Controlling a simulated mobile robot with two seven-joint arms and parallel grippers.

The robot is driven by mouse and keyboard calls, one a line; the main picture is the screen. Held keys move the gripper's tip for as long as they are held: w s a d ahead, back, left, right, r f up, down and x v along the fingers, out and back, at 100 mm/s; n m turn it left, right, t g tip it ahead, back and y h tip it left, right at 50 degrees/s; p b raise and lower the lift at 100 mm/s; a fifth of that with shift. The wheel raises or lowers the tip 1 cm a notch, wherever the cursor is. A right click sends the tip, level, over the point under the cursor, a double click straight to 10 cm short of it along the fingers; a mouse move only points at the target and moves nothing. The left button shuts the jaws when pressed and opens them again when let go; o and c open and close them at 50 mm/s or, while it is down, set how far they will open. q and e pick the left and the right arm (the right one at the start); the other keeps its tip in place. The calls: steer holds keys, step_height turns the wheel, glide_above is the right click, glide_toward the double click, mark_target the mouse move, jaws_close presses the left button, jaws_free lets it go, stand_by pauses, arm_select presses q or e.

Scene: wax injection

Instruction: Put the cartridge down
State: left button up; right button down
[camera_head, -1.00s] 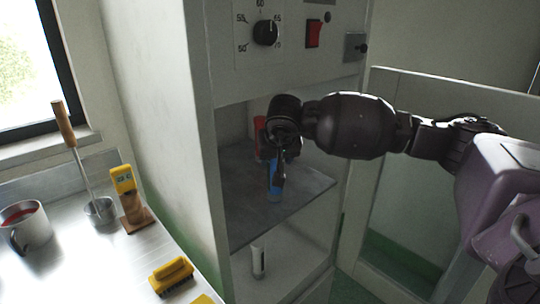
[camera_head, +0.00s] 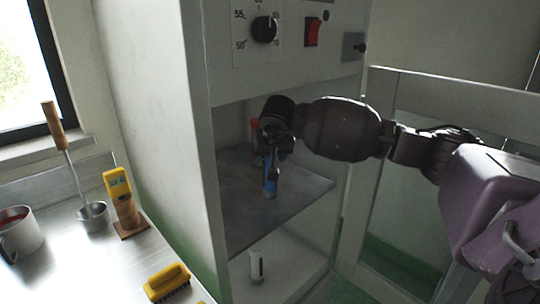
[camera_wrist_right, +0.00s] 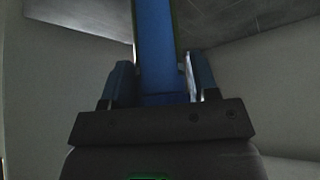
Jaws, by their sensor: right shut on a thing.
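The blue cartridge (camera_head: 270,183) is upright in my right gripper (camera_head: 271,165), inside the open cabinet and over its upper shelf (camera_head: 243,220). I cannot tell whether its lower end touches the shelf. In the right wrist view the blue cartridge (camera_wrist_right: 158,50) runs between the two fingers of my right gripper (camera_wrist_right: 160,85), which is shut on it. The wrist hides the top of the cartridge in the head view. My left gripper is not in view.
A red object (camera_head: 256,130) stands behind my right wrist, partly hidden. A white tube (camera_head: 256,268) stands on the lower shelf. The cabinet's side wall (camera_head: 160,130) is close on the left. The shelf's front part looks clear. A yellow brush (camera_head: 167,282) lies on the metal table.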

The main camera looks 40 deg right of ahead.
steer(key=shift+c, duration=2.4)
jaws_free()
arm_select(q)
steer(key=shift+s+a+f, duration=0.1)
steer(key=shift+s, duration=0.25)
arm_select(e)
steer(key=shift+o, duration=0.5)
steer(key=shift+s+r, duration=0.1)
steer(key=shift+r, duration=0.15)
arm_select(q)
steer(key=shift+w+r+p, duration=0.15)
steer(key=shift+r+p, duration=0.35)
steer(key=shift+p, duration=0.05)
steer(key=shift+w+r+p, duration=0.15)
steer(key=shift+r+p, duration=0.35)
steer(key=shift+p, duration=0.05)
arm_select(e)
steer(key=s+a, duration=0.6)
steer(key=s, duration=0.5)
steer(key=shift+r, duration=0.3)
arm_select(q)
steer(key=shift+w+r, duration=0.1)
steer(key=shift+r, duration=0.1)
arm_select(e)
steer(key=shift+a, duration=0.1)
